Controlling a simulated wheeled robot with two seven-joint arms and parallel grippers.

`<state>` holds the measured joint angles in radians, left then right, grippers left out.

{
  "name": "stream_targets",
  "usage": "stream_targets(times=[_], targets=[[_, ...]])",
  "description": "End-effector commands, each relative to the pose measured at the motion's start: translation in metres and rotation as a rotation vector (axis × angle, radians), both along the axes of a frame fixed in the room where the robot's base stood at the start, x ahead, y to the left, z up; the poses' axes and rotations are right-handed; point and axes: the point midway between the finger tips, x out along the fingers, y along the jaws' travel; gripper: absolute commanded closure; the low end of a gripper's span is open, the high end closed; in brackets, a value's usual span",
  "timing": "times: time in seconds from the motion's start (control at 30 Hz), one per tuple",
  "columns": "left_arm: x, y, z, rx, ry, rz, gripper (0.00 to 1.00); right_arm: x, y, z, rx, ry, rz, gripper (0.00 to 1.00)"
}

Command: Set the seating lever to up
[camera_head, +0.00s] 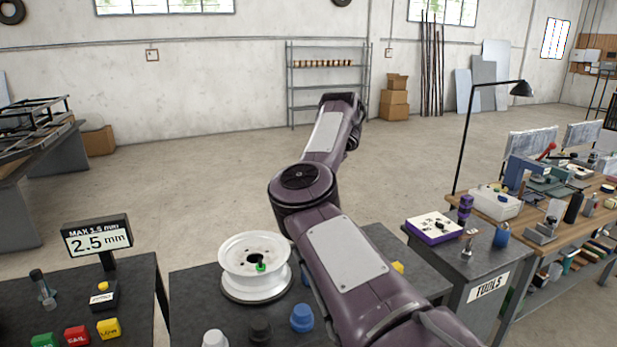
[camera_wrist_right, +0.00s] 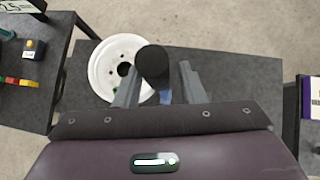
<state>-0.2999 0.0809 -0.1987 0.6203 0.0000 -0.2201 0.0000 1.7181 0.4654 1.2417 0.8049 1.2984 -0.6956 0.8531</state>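In the right wrist view, a dark round knob-like top (camera_wrist_right: 153,62) stands close to the camera between the fingers of my right gripper (camera_wrist_right: 160,80). It may be the lever's handle, but its shaft and setting are hidden. The fingers are apart. The left one looks close to the knob, and a gap shows at the right one; contact cannot be told. In the head view my right arm covers this spot and the gripper is hidden. No lever is clearly visible there. My left gripper is in neither view.
A white wheel rim (camera_head: 255,265) lies on the dark bench (camera_head: 195,290). White (camera_head: 215,339), black (camera_head: 260,330) and blue (camera_head: 302,318) caps stand in front. A sign reading 2.5 mm (camera_head: 97,238) and coloured buttons are left; a tools cart (camera_head: 480,265) is right.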

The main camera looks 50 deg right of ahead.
Motion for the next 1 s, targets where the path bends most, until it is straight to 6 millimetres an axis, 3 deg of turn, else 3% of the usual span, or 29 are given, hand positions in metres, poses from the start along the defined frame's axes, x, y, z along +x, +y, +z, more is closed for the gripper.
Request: stream_targets(times=[0.13, 0.3, 1.0], targets=[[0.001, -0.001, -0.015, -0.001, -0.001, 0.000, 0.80, -0.018, 0.006, 0.017, -0.002, -0.005, -0.003, 0.64], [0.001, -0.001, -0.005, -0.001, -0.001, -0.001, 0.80, -0.031, 0.011, 0.036, -0.001, -0.005, -0.004, 0.64], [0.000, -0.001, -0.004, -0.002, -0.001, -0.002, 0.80, -0.036, 0.012, 0.036, -0.004, 0.002, -0.001, 0.64]])
